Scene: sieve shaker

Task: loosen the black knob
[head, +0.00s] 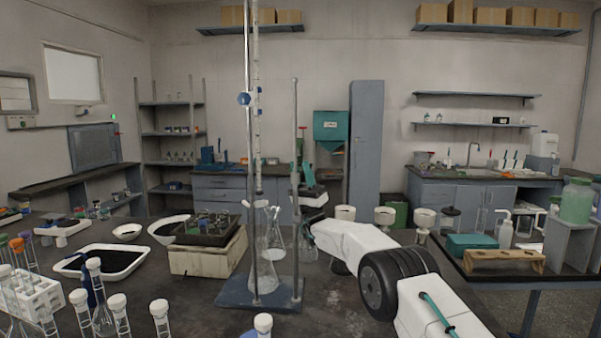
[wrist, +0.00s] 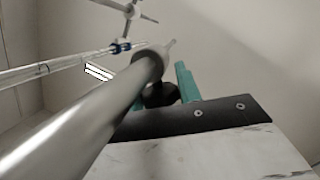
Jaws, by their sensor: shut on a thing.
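The black knob (wrist: 162,95) shows in the wrist view as a dark round shape beside a thick grey rod (wrist: 85,125). The rod hides part of it. My gripper (wrist: 164,84) has its two teal fingers on either side of the knob and is shut on it. The rod partly covers the left finger. In the head view my gripper (head: 304,174) is at the shorter upright rod (head: 295,120), on its right side. The knob cannot be made out clearly there.
A taller stand with a burette (head: 257,100) rises just left of the shorter rod, above a blue-grey base (head: 240,293). Glass flasks (head: 264,270) stand close by. A white tray (head: 123,263) and a test tube rack (head: 35,300) are at left. A wooden rack (head: 504,262) is at right.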

